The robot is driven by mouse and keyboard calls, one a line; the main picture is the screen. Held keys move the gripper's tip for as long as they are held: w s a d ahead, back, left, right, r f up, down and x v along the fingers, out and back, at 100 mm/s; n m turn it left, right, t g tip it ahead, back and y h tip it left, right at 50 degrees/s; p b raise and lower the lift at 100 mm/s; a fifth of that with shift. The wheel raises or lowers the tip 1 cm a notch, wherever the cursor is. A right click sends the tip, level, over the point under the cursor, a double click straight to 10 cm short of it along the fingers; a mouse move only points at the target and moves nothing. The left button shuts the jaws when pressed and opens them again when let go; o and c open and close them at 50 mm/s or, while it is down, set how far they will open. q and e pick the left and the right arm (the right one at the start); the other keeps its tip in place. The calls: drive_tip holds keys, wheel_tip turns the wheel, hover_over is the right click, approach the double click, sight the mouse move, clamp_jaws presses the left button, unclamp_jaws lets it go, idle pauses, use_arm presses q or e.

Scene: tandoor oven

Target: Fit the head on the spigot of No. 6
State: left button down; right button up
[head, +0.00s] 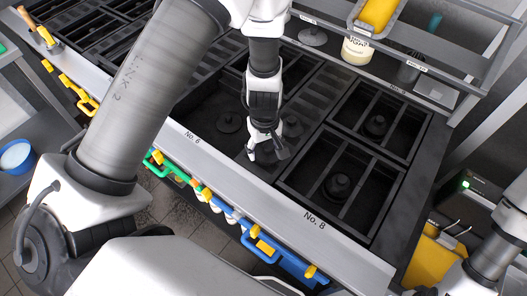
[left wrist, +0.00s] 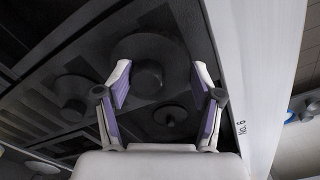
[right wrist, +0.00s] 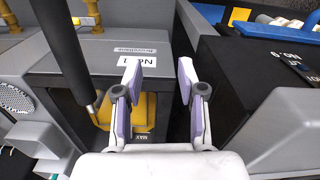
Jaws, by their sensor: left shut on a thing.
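My left gripper (head: 264,148) points down over the dark range top, to the right of the "No. 6" label (head: 192,138). My right gripper (right wrist: 162,72) is open and empty.
Another dark round part (left wrist: 72,97) sits close by the held head. Grates on the right cover the No. 8 burners (head: 340,186). A back shelf holds a yellow container (head: 378,14) and a jar (head: 357,48). A yellow tank (right wrist: 130,110) and a dark cabinet stand by my right gripper.

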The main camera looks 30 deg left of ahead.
sight(266, 147)
use_arm(q)
drive_tip(key=shift+w+r, duration=0.1)
drive_tip(key=shift+r, duration=0.1)
drive_tip(key=shift+w+p, duration=0.25)
drive_tip(key=shift+p, duration=0.05)
drive_tip(key=shift+c, duration=0.9)
unclamp_jaws()
drive_tip(key=shift+s, duration=0.2)
wheel_tip(266, 147, up, 12)
